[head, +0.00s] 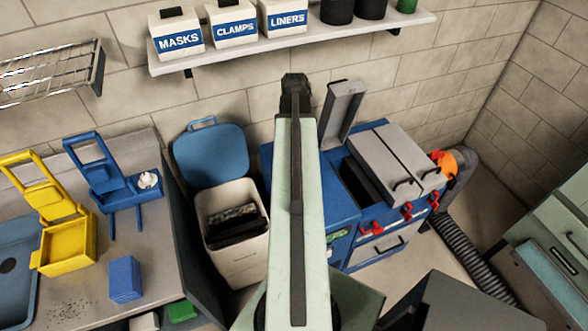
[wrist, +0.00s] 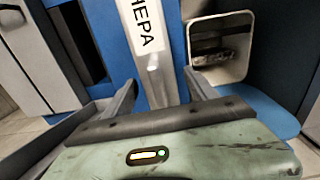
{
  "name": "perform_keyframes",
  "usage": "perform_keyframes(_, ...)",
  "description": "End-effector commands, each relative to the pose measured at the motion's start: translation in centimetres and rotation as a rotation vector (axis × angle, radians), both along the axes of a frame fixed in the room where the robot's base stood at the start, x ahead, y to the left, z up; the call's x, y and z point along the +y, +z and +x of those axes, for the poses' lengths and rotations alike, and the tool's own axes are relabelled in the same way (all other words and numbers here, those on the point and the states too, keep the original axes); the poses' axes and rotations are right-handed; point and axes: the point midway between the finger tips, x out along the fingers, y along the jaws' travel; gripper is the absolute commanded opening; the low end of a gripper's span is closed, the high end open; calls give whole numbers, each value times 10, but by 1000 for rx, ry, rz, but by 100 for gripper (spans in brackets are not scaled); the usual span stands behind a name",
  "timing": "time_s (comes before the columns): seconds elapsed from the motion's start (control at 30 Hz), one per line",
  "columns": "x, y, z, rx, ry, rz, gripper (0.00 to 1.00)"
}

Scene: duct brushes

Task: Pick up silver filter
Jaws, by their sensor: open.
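My gripper (wrist: 160,80) is open, its two dark fingers spread apart in the wrist view. A pale panel marked HEPA (wrist: 146,30) appears between them, its near end close to the fingertips; I cannot tell the depth gap. A grey, mesh-like piece (head: 234,212) lies with dark pieces in the white bin; a greyish piece (wrist: 212,58) also shows there in the wrist view. My arm hides part of the machine.
The white bin (head: 238,262) stands left of the blue machine (head: 365,222), its blue lid (head: 210,155) open. The machine has an open dark slot and closed grey lids (head: 398,155). A shelf (head: 200,59) holds labelled boxes. A bench (head: 65,300) stands left.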

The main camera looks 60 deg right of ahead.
Motion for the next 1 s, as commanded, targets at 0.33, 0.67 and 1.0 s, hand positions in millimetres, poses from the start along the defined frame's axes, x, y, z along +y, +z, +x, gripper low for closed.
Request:
perform_keyframes(0.33,0,-3,0,0,0,0,39)
perform_keyframes(0.67,1,-3,0,0,1,0,0)
perform_keyframes(1.0,1,14,1,0,2,0,0)
